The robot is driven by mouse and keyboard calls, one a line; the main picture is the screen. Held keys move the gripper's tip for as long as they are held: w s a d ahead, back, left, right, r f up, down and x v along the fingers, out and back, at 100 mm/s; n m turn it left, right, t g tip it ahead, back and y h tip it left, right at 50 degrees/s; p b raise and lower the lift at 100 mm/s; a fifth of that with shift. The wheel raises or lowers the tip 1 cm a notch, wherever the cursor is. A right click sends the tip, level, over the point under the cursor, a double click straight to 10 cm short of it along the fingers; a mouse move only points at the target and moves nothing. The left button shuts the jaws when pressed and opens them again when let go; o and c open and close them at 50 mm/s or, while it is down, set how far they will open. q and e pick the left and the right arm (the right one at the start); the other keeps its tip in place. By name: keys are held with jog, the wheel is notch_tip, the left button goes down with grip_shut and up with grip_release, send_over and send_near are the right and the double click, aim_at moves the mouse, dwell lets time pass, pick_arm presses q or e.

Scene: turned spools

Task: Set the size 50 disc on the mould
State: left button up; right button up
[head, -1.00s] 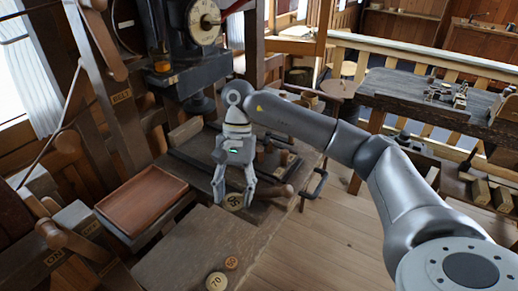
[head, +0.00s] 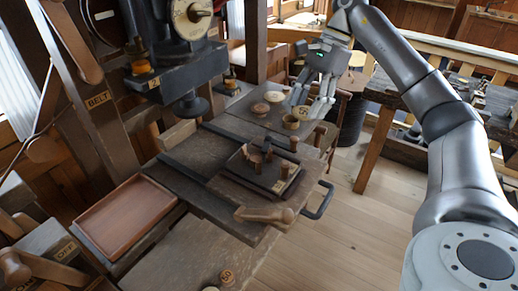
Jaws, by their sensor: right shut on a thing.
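My right gripper (head: 311,110) is at the back right of the dark workbench, pointing down. It is shut on a small pale yellowish disc (head: 302,112), partly hidden by the fingers. Its number cannot be read now. A round wooden piece with a dark hollow (head: 290,123) stands just beside and below the held disc. I cannot tell whether the two touch. Two more round pieces stand to its left, one brownish (head: 260,110) and one paler (head: 274,97). I cannot tell which piece is the mould. My left gripper is not in view.
A dark square tray with pegs (head: 232,166) lies mid-bench, with a wooden handle (head: 265,214) in front. The press head (head: 190,104) hangs at the left. An empty reddish tray (head: 125,215) lies front left. A numbered disc (head: 227,276) lies on the front bench.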

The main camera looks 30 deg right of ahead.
jog(key=w+a+f+p, duration=0.2)
jog(key=w+a+f, duration=0.1)
jog(key=a, duration=0.4)
send_near(256, 158)
jog(key=a, duration=0.2)
jog(key=shift+a+f+p, duration=0.1)
jog(key=shift+f+p, duration=0.4)
jog(key=shift+f, duration=0.35)
jog(key=p+x, duration=0.2)
jog(key=x, duration=0.1)
jog(key=shift+d+f, duration=0.3)
jog(key=shift+f, duration=0.15)
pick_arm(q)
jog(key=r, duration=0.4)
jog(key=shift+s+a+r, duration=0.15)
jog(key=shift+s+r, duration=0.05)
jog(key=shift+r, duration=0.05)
pick_arm(e)
jog(key=shift+f, duration=0.15)
jog(key=shift+f+b, duration=0.45)
jog(key=shift+b, duration=0.1)
jog(key=o, duration=0.7)
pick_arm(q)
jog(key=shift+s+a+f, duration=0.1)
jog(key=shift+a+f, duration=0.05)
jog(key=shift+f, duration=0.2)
pick_arm(e)
jog(key=shift+r, duration=0.1)
